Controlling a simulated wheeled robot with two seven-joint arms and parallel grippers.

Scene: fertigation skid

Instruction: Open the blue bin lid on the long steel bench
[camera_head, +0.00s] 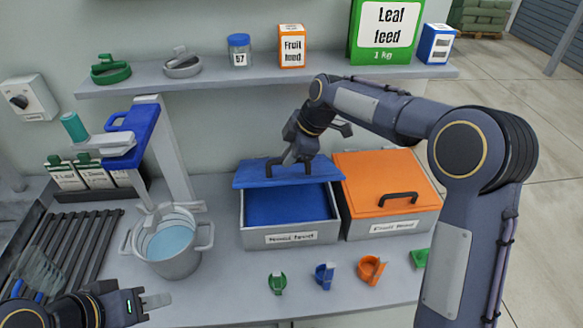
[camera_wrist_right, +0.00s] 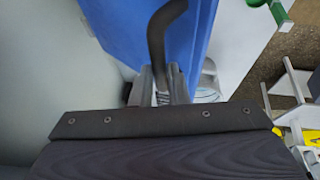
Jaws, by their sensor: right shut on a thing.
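The blue bin lid (camera_head: 260,179) is raised at the back of its bin (camera_head: 291,236) on the long steel bench (camera_head: 225,285). The bin's front is uncovered and its blue inside shows. My right gripper (camera_head: 292,160) is shut on the lid's dark handle (camera_wrist_right: 166,35). In the right wrist view the fingers (camera_wrist_right: 163,88) close around this handle, with the blue lid (camera_wrist_right: 205,35) behind it. My left gripper (camera_head: 150,302) is low at the left, over the bench front and away from the bin; its finger gap is unclear.
An orange-lidded bin (camera_head: 385,180) stands right beside the blue one, closed. A pot of water (camera_head: 172,245) stands to the left. Small coloured clips, including an orange one (camera_head: 371,269), lie in front. A shelf (camera_head: 215,76) with boxes runs above the bins.

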